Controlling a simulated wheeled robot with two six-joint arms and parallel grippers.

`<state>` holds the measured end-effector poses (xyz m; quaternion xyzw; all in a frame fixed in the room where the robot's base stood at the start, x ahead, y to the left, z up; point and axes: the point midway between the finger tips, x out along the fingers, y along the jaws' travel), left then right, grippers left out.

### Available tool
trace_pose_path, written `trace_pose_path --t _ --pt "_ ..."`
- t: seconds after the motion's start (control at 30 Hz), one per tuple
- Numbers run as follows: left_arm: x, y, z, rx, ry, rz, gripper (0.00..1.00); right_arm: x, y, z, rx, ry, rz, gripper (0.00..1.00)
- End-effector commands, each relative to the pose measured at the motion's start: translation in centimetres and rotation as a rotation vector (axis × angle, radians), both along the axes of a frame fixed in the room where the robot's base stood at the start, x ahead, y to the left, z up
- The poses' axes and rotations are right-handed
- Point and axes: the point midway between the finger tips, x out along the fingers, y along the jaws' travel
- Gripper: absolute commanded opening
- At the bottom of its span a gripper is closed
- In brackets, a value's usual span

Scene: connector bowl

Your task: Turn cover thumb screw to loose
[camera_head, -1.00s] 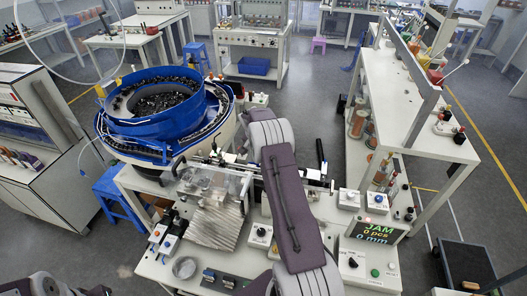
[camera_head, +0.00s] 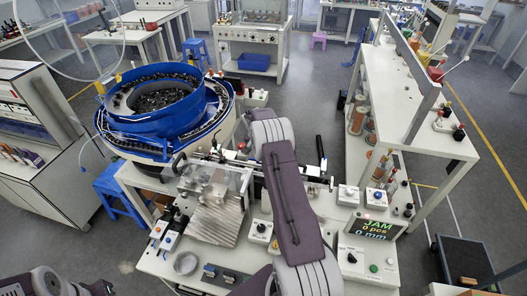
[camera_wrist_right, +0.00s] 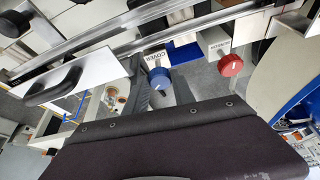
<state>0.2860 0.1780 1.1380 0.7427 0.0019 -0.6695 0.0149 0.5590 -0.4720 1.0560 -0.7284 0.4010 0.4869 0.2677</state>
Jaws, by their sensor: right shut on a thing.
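The blue cover thumb screw (camera_wrist_right: 160,78) sits below a white block marked COVER (camera_wrist_right: 154,56) in the right wrist view. My right gripper (camera_wrist_right: 161,87) has its dark fingers on both sides of the blue knob and is shut on it. A red thumb screw (camera_wrist_right: 230,65) with its own white label block is to the right, apart from my fingers. In the head view, my right arm reaches over the bench and hides its gripper and the blue knob. The clear cover (camera_head: 206,180) lies left of that arm. Only part of my left arm shows at lower left; its gripper is out of view.
A blue bowl feeder (camera_head: 165,100) full of small dark parts stands behind left. Button boxes (camera_head: 348,196) stand right of my arm. In the wrist view a metal rail (camera_wrist_right: 110,30) and black handle (camera_wrist_right: 53,87) are close by.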

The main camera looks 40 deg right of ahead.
Motion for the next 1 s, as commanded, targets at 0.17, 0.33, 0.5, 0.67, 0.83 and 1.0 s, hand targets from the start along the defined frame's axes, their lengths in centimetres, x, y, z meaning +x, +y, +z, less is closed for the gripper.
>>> trace_pose_path --t 0.17,0.33,0.5,0.67,0.83,1.0 --pt "0.0 0.0 -0.1 0.000 0.000 0.000 0.47 -0.1 -0.2 0.1 0.000 -0.002 0.105 0.00" --pt "0.0 0.0 0.0 0.000 0.000 0.000 0.47 -0.2 -0.3 0.1 0.000 -0.003 0.254 0.00" --pt "0.0 0.0 -0.1 0.000 0.000 0.000 0.47 -0.3 -0.4 0.1 -0.001 -0.004 0.414 0.00" --pt "0.0 0.0 -0.8 0.000 0.000 0.000 0.47 -0.3 -0.6 -0.1 -0.002 -0.006 0.555 0.00" --pt "0.0 0.0 -1.9 0.000 0.000 0.000 0.47 -0.4 -0.7 -0.2 -0.001 -0.005 0.686 0.00" --pt "0.0 0.0 -2.9 0.000 0.000 0.000 0.47 -0.3 -0.7 -0.2 -0.003 -0.004 0.789 0.00"
